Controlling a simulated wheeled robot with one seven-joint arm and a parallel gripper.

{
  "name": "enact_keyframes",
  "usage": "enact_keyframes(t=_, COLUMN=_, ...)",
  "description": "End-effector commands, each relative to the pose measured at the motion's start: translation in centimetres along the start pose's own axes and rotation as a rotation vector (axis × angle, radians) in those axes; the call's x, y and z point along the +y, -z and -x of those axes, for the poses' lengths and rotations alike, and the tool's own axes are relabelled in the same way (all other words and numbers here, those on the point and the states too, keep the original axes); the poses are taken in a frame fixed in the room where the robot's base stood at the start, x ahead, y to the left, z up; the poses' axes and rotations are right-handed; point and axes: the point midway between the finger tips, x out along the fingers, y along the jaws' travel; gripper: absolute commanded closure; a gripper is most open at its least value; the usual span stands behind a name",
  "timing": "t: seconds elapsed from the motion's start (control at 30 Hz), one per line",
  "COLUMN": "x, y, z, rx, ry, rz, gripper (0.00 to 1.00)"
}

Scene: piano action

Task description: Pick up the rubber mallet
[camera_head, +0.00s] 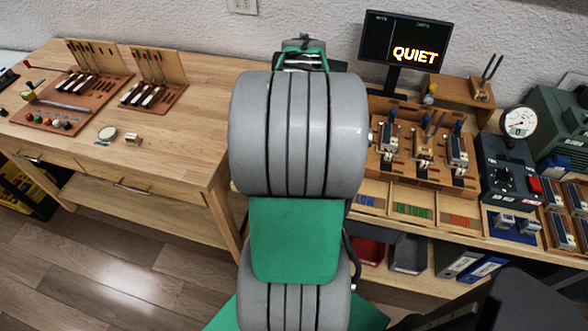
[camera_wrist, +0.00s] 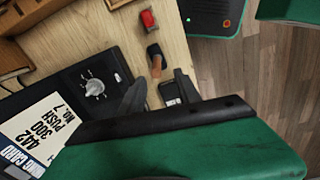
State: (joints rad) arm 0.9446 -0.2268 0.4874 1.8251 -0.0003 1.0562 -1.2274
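What looks like the rubber mallet, with a black head (camera_wrist: 153,50) and a short visible stretch of wooden handle (camera_wrist: 157,68), lies on the light wooden bench in the wrist view. My gripper (camera_wrist: 160,92) is open, its two dark fingers apart near the handle end. A small dark and silver item (camera_wrist: 170,93) shows between the fingers; I cannot tell what it is. I see nothing held. In the head view my own arm fills the middle and hides the gripper, and I cannot make out the mallet there.
A black box with a dial (camera_wrist: 95,87) and a printed card (camera_wrist: 38,130) lie left of the fingers. A red item (camera_wrist: 148,19) lies beyond the mallet. The bench edge and floor (camera_wrist: 225,65) are at right.

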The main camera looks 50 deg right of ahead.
Motion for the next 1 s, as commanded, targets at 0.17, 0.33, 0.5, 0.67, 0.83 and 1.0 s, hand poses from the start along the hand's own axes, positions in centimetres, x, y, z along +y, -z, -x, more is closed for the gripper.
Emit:
enact_keyframes(t=0.17, x=0.1, y=-0.4, z=-2.2, rx=-0.001, ry=0.004, rz=-0.006, gripper=0.6)
enact_keyframes(t=0.33, x=0.3, y=-0.9, z=-4.8, rx=-0.002, ry=0.006, rz=-0.008, gripper=0.6)
enact_keyframes(t=0.5, x=0.4, y=-0.8, z=-7.3, rx=-0.001, ry=0.002, rz=-0.005, gripper=0.6)
enact_keyframes(t=0.67, x=0.4, y=-0.8, z=-7.6, rx=0.0, ry=-0.001, rz=-0.003, gripper=0.6)
enact_keyframes(t=0.83, x=0.4, y=-0.7, z=-7.6, rx=-0.001, ry=0.0, rz=-0.003, gripper=0.69)
enact_keyframes(t=1.0, x=0.4, y=-0.7, z=-7.5, rx=-0.001, ry=0.0, rz=-0.002, gripper=0.83)
